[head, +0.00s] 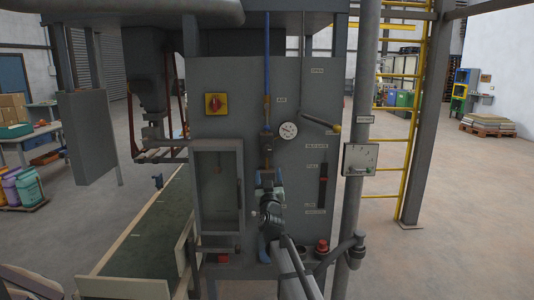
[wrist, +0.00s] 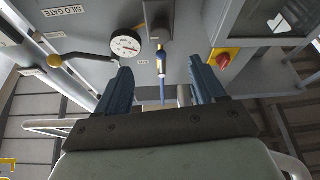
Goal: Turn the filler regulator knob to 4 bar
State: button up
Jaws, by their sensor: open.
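The dark regulator (head: 266,143) sits on the grey panel under a brass fitting on the blue air line. Beside it is a round white pressure gauge (head: 288,130). The wrist view, roughly upside down, shows the dark regulator knob (wrist: 158,22), the gauge (wrist: 125,44) with a red mark, and the brass fitting. I cannot read the gauge's pressure. My gripper (wrist: 160,68) is open and empty. Its two blue fingers are wide apart, with the fitting seen between them and the knob beyond the fingertips. In the head view my gripper (head: 267,178) is just below the regulator.
A red-and-yellow switch (head: 215,103) is upper left. A framed window box (head: 217,190) stands left of my gripper. A grey pipe (head: 360,100) runs at right.

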aim_at(267, 151)
jog(key=x, duration=1.3)
jog(key=shift+w, duration=0.4)
jog(key=c, duration=1.1)
